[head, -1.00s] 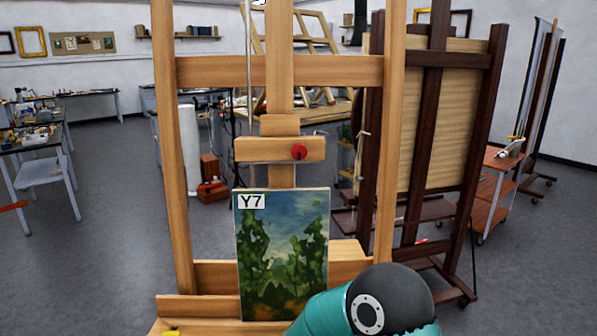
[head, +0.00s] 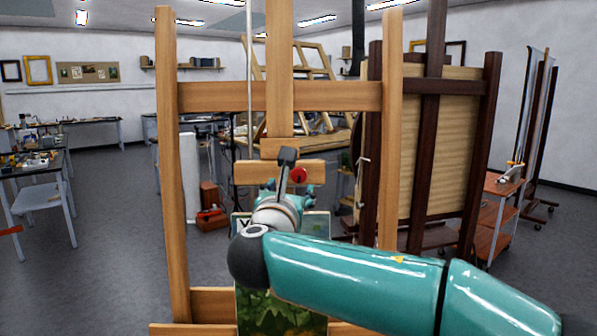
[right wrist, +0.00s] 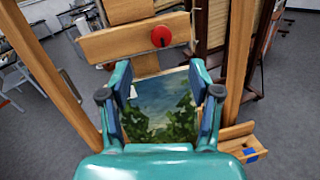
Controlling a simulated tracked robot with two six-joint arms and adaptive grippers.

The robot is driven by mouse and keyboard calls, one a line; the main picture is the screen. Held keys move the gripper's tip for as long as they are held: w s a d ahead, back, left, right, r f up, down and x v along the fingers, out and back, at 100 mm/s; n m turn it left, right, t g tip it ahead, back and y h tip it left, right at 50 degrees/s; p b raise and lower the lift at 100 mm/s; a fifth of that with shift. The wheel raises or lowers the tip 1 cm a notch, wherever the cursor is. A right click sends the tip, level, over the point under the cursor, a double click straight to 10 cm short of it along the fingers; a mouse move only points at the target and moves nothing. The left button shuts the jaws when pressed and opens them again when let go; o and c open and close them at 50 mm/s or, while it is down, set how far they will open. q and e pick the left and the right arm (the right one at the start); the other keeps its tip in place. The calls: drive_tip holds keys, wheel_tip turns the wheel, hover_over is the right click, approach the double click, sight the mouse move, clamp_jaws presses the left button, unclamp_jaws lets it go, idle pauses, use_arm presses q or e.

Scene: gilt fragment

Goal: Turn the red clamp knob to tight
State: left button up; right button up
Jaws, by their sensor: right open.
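The red clamp knob (head: 299,174) sits on the front of the wooden clamp block (head: 250,173) of the easel. It also shows in the right wrist view (right wrist: 161,36), above and beyond my fingertips. My right gripper (head: 284,188) is in front of the easel, just below and left of the knob in the head view. In the right wrist view its two fingers (right wrist: 158,75) are spread apart with nothing between them, and the knob is clear of them. The painting (head: 270,310) stands on the easel under the clamp, partly hidden by my right arm. My left gripper is not in view.
The easel's uprights (head: 170,200) stand on both sides of my gripper. A dark easel with a panel (head: 440,150) stands close behind at the right. A trolley (head: 497,215) is farther right. Open grey floor (head: 110,250) lies at the left.

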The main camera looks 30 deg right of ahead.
sight(298, 171)
drive_tip(key=p+x, duration=0.4)
drive_tip(key=x, duration=0.7)
drive_tip(key=shift+w+d, duration=0.25)
drive_tip(key=shift+w, duration=0.1)
drive_tip(key=shift+w+d+f, duration=0.1)
drive_tip(key=shift+w+d, duration=0.35)
drive_tip(key=shift+w, duration=0.05)
drive_tip(key=shift+c, duration=0.2)
drive_tip(key=c, duration=1.1)
